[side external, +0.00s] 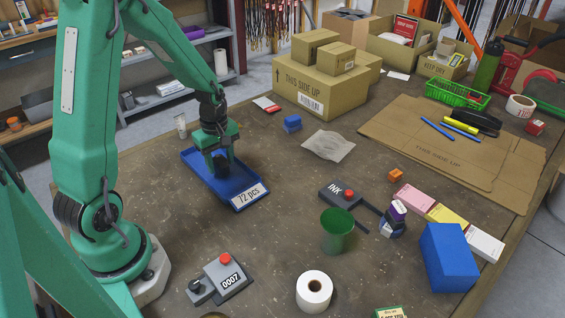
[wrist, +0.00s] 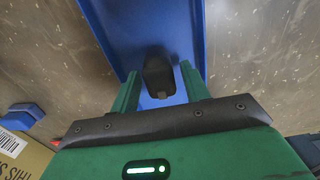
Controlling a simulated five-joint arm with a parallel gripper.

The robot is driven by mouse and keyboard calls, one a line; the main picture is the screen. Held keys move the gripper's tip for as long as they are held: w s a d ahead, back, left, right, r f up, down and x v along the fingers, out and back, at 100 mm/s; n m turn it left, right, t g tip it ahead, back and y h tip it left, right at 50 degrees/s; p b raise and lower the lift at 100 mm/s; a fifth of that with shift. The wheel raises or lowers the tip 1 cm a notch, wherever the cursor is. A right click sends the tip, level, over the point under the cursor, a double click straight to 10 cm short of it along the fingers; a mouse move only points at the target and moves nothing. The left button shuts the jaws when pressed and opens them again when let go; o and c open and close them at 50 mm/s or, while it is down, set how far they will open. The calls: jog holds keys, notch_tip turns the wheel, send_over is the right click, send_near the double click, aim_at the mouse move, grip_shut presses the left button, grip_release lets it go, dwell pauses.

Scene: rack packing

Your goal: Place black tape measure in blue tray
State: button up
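The blue tray (side external: 190,162) lies on the table with a "72 pcs" label on its front edge. It also fills the upper middle of the wrist view (wrist: 110,25). The black tape measure (side external: 221,165) is low inside the tray, below my gripper (side external: 222,152). In the wrist view the tape measure (wrist: 158,72) shows between and just beyond the two green fingers of my gripper (wrist: 160,80). The fingers are apart, with blue tray showing on both sides of the tape measure. Its underside is hidden, so contact with the tray floor is hard to judge.
A white tube (side external: 181,126) stands close behind the tray. A blue block (side external: 292,123) and cardboard boxes (side external: 320,88) are farther back. A green cup (side external: 337,230), a button box (side external: 225,277) and a white roll (side external: 314,291) stand nearer.

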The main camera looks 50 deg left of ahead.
aim_at(220, 159)
jog(key=shift+r, duration=0.1)
dwell(0.3)
notch_tip(220, 159, up, 12)
jog(key=shift+r, duration=0.1)
dwell(0.6)
dwell(0.5)
jog(key=s+d+r+m+t, duration=0.2)
jog(key=s+d+r+m, duration=0.1)
jog(key=m, duration=0.3)
jog(key=s+d+r+m+t, duration=0.1)
jog(key=s+d+r+m, duration=0.2)
jog(key=d+m, duration=0.3)
jog(key=s+d+r+m+t, duration=0.2)
jog(key=s+d+r+m, duration=0.1)
jog(key=s+d+m, duration=0.1)
jog(key=shift+d+r+m+t, duration=0.3)
jog(key=shift+d+r+m, duration=0.15)
jog(key=shift+m, duration=0.55)
